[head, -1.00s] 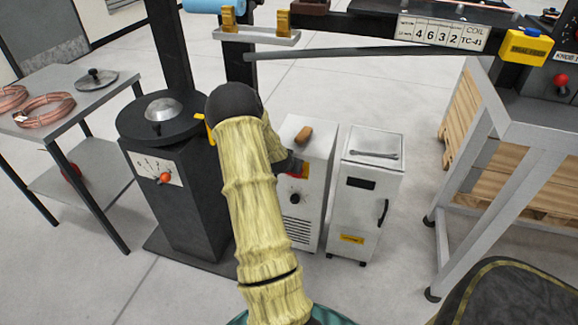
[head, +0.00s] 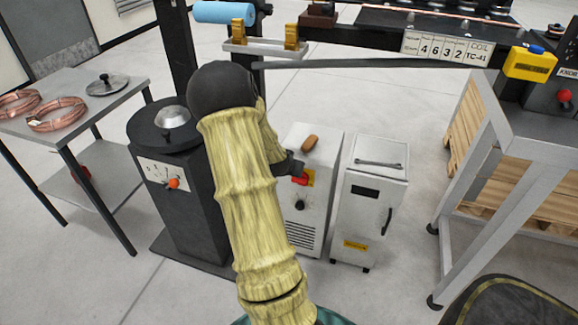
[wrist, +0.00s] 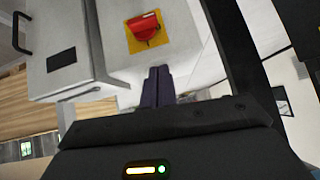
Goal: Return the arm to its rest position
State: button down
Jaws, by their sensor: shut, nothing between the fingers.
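My arm, in a pale yellow sleeve, rises through the middle of the head view and bends at a dark joint. My gripper (head: 292,168) shows only in part there, in front of the white cabinet with the red switch (head: 300,181). In the wrist view my gripper (wrist: 158,82) has its two dark fingers together with nothing between them. The red switch on its yellow plate (wrist: 145,30) is just beyond the fingertips. I cannot tell whether the fingers touch the cabinet.
A second white cabinet (head: 368,205) stands to the right. A black pedestal (head: 185,205) with a round top stands left of the arm. A grey table (head: 110,110) holds copper coils (head: 57,114). A long grey bar (head: 380,64) runs behind the arm. A grey-framed bench (head: 520,160) stands at right.

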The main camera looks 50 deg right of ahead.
dwell(0.3)
jog(key=w+a+r+n+y, duration=0.2)
jog(key=a+n, duration=0.1)
jog(key=a, duration=0.8)
jog(key=w+a+r+n+y, duration=0.1)
jog(key=a+r+n+y, duration=0.15)
jog(key=a, duration=0.75)
jog(key=s+a+r+n+y, duration=0.1)
jog(key=s+a+n, duration=0.2)
jog(key=a, duration=0.4)
jog(key=s+a+r+n+g+y, duration=0.1)
jog(key=s+a+n, duration=0.25)
jog(key=a, duration=0.35)
jog(key=s+a+r+n+y, duration=0.2)
jog(key=s+a, duration=0.2)
jog(key=a, duration=0.3)
notch_tip(320, 180, up, 24)
jog(key=p, duration=2.5)
jog(key=shift+w+d+r, duration=0.15)
jog(key=shift+w, duration=0.1)
jog(key=shift+h, duration=0.25)
